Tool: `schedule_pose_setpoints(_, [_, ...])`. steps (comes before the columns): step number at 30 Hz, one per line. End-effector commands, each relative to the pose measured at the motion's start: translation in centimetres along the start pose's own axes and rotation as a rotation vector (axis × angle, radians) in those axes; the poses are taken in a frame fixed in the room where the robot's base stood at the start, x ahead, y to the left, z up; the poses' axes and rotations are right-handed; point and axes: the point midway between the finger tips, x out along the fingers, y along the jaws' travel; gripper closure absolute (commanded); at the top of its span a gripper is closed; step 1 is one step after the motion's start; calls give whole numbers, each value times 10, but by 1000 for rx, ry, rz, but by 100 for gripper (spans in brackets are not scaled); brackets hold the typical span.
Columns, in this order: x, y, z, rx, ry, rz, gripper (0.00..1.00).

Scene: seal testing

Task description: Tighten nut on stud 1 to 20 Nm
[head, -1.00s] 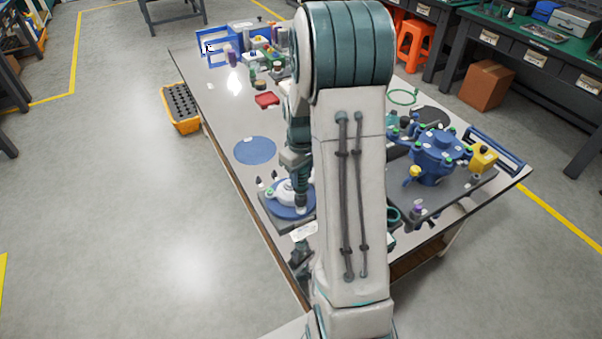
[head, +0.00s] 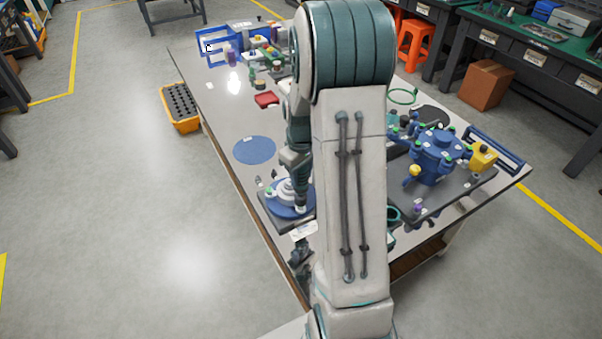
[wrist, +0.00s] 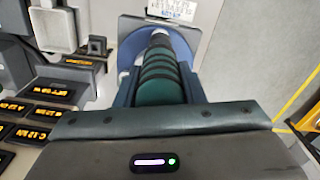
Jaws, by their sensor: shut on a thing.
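In the wrist view my gripper (wrist: 160,84) is shut on a ribbed teal and black cylindrical tool (wrist: 160,91). The tool points away from the jaws, and its far end is over a round blue-grey part (wrist: 181,45). In the head view a blue round flange with a pale raised centre (head: 281,210) sits on a dark square plate (head: 268,219) at the table's near left edge. My wrist comes down over its right side. My arm hides part of the flange. I cannot make out stud 1 or its nut, nor whether the tool touches it.
Dark blocks with orange lettering (wrist: 50,92) stand left of the gripper in the wrist view. A printed white label (wrist: 172,9) lies beyond the tool. A blue bolted housing (head: 438,157) stands right of my arm. A flat blue disc (head: 255,150) lies behind the flange.

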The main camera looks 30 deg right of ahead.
Motion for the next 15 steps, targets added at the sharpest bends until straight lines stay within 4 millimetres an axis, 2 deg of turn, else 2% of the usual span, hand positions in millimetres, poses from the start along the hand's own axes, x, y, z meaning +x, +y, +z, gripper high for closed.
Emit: schedule_pose_setpoints(15, [6,0,0,0,1,1,96])
